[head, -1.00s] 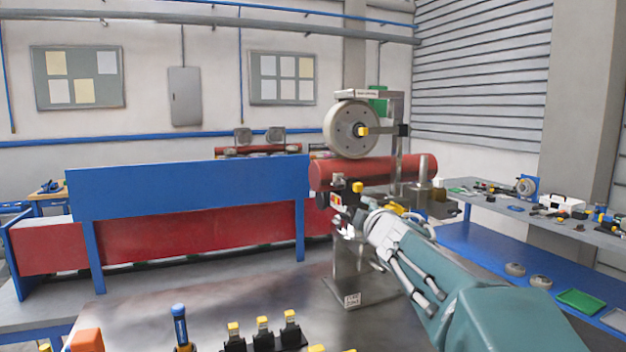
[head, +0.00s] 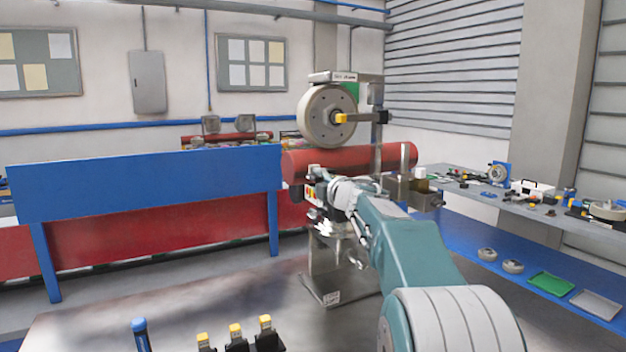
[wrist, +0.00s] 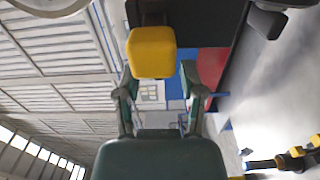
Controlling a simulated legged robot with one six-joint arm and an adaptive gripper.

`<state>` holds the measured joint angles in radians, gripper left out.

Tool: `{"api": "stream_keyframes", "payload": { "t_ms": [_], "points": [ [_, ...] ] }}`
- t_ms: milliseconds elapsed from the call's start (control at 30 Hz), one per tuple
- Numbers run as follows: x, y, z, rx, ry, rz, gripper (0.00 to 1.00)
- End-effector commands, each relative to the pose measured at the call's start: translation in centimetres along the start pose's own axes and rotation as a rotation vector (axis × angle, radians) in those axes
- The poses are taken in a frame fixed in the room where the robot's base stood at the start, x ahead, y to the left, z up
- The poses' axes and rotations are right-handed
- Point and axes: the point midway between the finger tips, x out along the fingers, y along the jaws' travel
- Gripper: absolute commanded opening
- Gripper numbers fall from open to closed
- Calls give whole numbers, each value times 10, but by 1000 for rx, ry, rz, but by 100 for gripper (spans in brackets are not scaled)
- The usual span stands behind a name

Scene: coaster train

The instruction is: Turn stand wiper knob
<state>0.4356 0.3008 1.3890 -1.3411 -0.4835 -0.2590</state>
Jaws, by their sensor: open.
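A metal stand (head: 329,262) rises from the bench and carries a large grey wheel (head: 322,130) with a yellow knob (head: 341,118) at its hub. In the wrist view, a yellow block-shaped knob (wrist: 151,52) on a dark mount lies just ahead of my gripper (wrist: 158,88), near the fingertips. The fingers are open and spread to its sides; I see no clear contact. In the head view my gripper (head: 322,200) is at the middle of the stand, below the red roller. My arm and gripper hide part of the stand there, including any lower knob.
The red roller (head: 350,158) extends across the stand. A blue panel (head: 140,180) stands at left. Yellow-topped black pieces (head: 236,338) and a blue-handled tool (head: 140,334) are on the near bench (head: 180,300). A cluttered side table (head: 540,206) is at right.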

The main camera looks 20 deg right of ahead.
Motion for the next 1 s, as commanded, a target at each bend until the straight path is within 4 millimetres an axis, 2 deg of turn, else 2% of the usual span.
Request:
{"api": "stream_keyframes", "payload": {
  "t_ms": [33,200,567,700,1000],
  "points": [
    [9,-1,-1,0,3,-1,51],
    [25,0,0,0,0,0,51],
    [30,0,0,1,0,1,51],
    [30,0,0,1,0,0,0],
    [31,-1,0,1,1,-3,0]
  ]
}}
